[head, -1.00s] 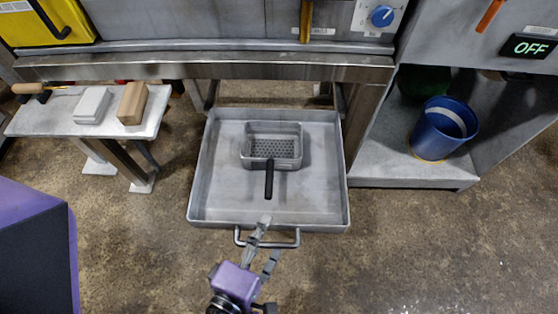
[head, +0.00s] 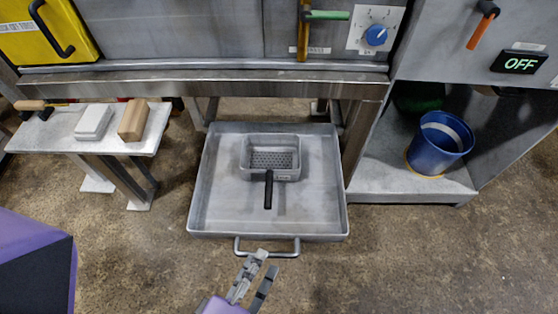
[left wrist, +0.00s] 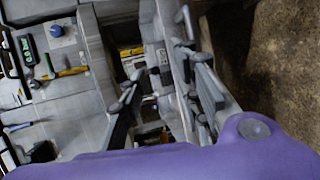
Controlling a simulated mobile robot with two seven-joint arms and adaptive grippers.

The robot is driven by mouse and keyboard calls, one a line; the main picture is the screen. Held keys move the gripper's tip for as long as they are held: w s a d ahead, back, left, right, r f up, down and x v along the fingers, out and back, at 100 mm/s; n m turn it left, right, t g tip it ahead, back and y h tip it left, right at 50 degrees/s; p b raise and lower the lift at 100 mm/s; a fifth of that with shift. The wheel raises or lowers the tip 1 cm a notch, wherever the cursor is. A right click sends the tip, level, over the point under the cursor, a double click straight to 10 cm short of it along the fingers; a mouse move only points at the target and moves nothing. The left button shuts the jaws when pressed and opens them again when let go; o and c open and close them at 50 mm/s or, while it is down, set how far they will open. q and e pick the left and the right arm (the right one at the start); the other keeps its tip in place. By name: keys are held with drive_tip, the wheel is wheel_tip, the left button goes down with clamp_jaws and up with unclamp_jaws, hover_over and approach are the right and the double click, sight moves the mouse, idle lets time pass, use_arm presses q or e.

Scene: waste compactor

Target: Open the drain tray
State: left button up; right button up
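The drain tray (head: 205,205) is a shallow square grey metal pan. In the head view it stands well out from under the compactor, its whole inside showing. A perforated strainer basket (head: 272,160) with a black handle lies in it. The tray's bar handle (head: 284,255) is on its front wall. My left gripper (head: 268,261) is just in front of that handle, fingers apart and nothing seen between them. In the left wrist view my left gripper (left wrist: 165,92) also shows its fingers spread wide. My right gripper is in neither view.
A small side table (head: 60,135) with a white block (head: 94,122) and a wooden block (head: 133,120) stands at left. A blue bucket (head: 436,150) sits on a low shelf at right. The floor (head: 420,260) in front is clear.

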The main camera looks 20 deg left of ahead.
use_arm(q)
drive_tip(key=s, duration=0.6)
drive_tip(key=shift+s+a+r, duration=0.25)
drive_tip(key=shift+a+r, duration=0.15)
drive_tip(key=shift+r, duration=0.05)
idle(0.5)
idle(0.4)
